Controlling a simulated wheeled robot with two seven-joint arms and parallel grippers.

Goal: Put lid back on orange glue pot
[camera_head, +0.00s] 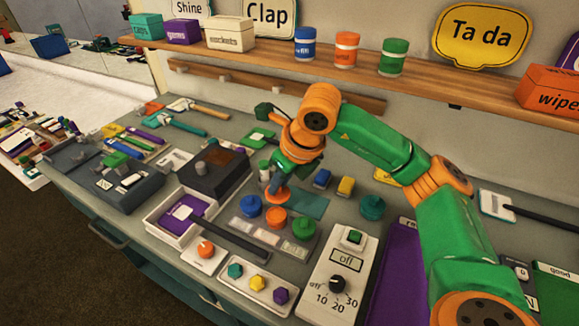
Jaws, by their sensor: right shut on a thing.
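The orange glue pot (276,217) stands in the middle of a grey rack, between a blue pot (250,206) and a green pot (304,229). My right gripper (270,184) points down just behind the orange pot. It is shut on a small orange piece (277,196), which looks like the lid. The piece appears just above and behind the pot in the picture. Whether it touches the pot or is clear of it I cannot tell. The fingertips are small and partly hidden by the wrist. My left gripper is not in view.
The rack (268,237) has pale labels on its front. A teal pot (372,207) stands to the right, and blue and yellow blocks (346,186) lie behind. A white dial box (338,275) is at the front. A shelf (440,85) runs above the bench behind my arm.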

